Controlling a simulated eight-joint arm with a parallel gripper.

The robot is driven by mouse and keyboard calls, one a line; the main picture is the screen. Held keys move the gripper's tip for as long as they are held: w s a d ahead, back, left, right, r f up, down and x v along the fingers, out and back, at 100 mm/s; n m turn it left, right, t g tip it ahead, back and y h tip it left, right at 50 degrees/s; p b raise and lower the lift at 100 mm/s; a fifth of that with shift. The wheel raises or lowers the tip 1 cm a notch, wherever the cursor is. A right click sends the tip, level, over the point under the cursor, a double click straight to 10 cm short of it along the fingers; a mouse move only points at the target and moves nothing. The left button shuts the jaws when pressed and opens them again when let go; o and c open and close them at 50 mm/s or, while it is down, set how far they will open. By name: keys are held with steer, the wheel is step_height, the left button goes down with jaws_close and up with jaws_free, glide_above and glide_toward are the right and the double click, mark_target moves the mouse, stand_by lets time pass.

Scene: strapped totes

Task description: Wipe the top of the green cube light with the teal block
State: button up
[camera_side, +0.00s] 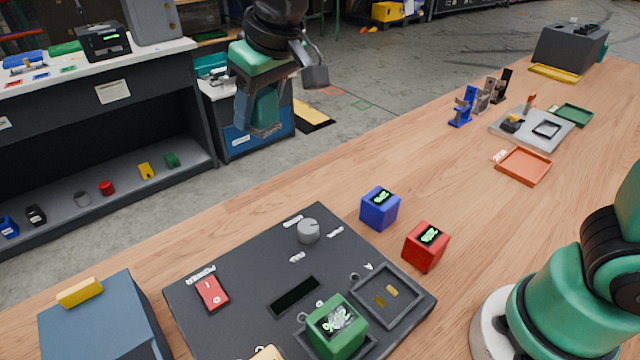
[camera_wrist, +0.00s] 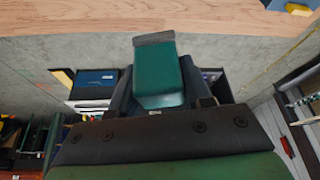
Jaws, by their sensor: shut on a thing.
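The green cube light (camera_side: 337,328) sits on the dark panel (camera_side: 240,280) near the bottom of the side view. Its dark top face carries pale, smudgy marks. My gripper (camera_side: 258,98) is high at the upper middle of the side view, far from the cube. It is shut on the teal block (camera_side: 265,112), which hangs downward with a grey pad at its lower end. In the wrist view the teal block (camera_wrist: 160,78) sits between the dark fingers, its grey end pointing toward the wooden table edge.
A blue cube (camera_side: 380,208) and a red cube (camera_side: 426,246) stand just right of the panel. A dark blue box (camera_side: 105,325) with a yellow bar stands at lower left. The panel carries a grey knob (camera_side: 308,231) and a red switch (camera_side: 212,292). Trays lie further back on the wooden table (camera_side: 440,190).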

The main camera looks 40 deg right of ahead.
steer(key=s+a+n+y, duration=0.1)
steer(key=s+a+n, duration=0.2)
steer(key=s, duration=0.5)
steer(key=n+g+y, duration=0.1)
steer(key=n, duration=0.2)
glide_above(332, 330)
steer(key=w+d, duration=0.1)
steer(key=w, duration=0.2)
steer(key=shift+f, duration=5.15)
step_height(332, 330, down, 2)
steer(key=shift+f, duration=0.1)
steer(key=shift+s, duration=0.9)
jaws_close()
steer(key=shift+s, duration=1.1)
steer(key=shift+w, duration=1.9)
steer(key=shift+w+r, duration=0.15)
steer(key=shift+r, duration=0.95)
step_height(332, 330, up, 6)
